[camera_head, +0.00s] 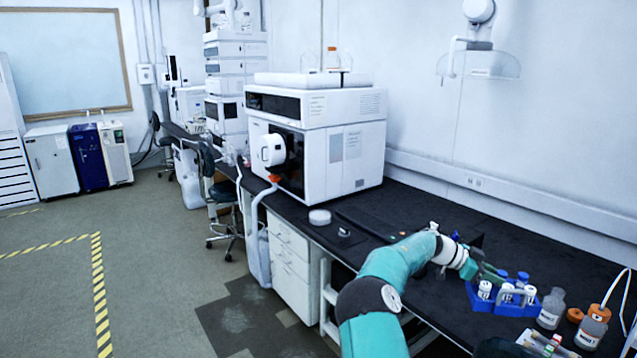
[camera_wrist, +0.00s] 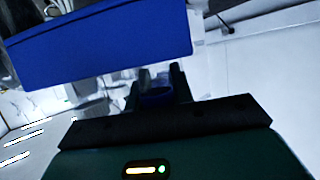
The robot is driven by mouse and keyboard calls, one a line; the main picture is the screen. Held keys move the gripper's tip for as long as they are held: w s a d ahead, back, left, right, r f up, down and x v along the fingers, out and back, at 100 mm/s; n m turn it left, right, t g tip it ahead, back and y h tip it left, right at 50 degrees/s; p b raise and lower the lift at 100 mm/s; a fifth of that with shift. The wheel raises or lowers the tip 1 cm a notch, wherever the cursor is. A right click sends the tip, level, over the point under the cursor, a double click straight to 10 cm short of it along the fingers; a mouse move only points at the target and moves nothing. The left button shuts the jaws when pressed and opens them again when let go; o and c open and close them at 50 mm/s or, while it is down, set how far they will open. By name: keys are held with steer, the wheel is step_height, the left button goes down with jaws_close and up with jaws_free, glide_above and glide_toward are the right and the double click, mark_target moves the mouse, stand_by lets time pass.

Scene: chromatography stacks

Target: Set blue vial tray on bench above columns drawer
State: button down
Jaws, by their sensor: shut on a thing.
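The blue vial tray (camera_head: 511,308) is at the right in the head view, over the black bench, and holds several white-labelled vials, some with blue caps. I cannot tell whether it touches the bench. My gripper (camera_head: 490,272) is at the tray's left side and is shut on it. In the wrist view the tray (camera_wrist: 100,45) is a large blue face at the upper left, and my gripper (camera_wrist: 158,85) has a dark blue part between its fingers. A white drawer unit (camera_head: 290,255) stands under the bench at centre; its labels are unreadable.
The black bench (camera_head: 425,205) has clear room behind my arm. A large white instrument (camera_head: 335,140) stands at its left. A white round lid (camera_head: 319,217) lies near the front edge. Clear bottles (camera_head: 551,308) and an orange-capped bottle (camera_head: 592,327) stand right of the tray.

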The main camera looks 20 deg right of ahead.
steer(key=w+a+f+n+t, duration=0.75)
steer(key=w+a+f, duration=0.2)
steer(key=a, duration=0.25)
steer(key=w+a+f+n+t, duration=0.6)
steer(key=w+a+f+t, duration=0.25)
steer(key=a+f, duration=0.3)
steer(key=s+a+f+n+t+y, duration=0.1)
steer(key=a+f+n+t+y, duration=0.2)
steer(key=a, duration=0.9)
steer(key=s+a+f+n+t+y, duration=0.15)
steer(key=a+n+y, duration=0.3)
steer(key=a, duration=0.85)
steer(key=s+a+r+n+y, duration=0.1)
steer(key=s+a+n+y, duration=0.2)
steer(key=a, duration=0.6)
steer(key=shift+s+a+r+n+t, duration=0.3)
steer(key=shift+s+n+t, duration=0.2)
steer(key=shift+s, duration=0.65)
steer(key=shift+f, duration=0.1)
steer(key=shift+w+a, duration=0.1)
steer(key=shift+a, duration=0.05)
